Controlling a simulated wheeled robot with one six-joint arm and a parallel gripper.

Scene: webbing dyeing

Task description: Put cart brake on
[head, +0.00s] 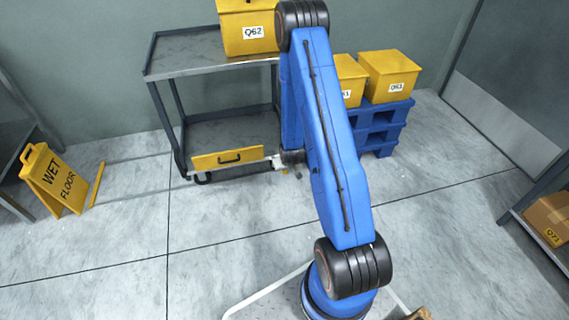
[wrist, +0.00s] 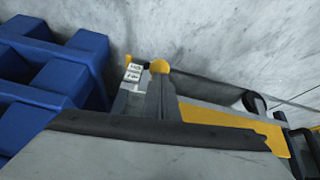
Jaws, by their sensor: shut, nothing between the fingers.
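The cart (head: 210,60) is a dark grey two-shelf trolley at the back wall in the head view. A small plate with two white labels (wrist: 133,73), too small to read, shows in the wrist view beside a round yellow knob (wrist: 159,66), which looks like part of the cart's brake. My gripper (wrist: 160,76) is shut and empty, its fingertips right at the knob. I cannot tell whether they touch it. In the head view my gripper (head: 277,161) is low at the cart's right end, partly hidden by my arm.
A yellow panel with a black handle (head: 215,162) sits low on the cart. A yellow bin (head: 240,45) stands on top. Blue pallets (head: 385,115) with yellow bins are close on the right. A wet-floor sign (head: 52,180) stands left. The front floor is mostly clear.

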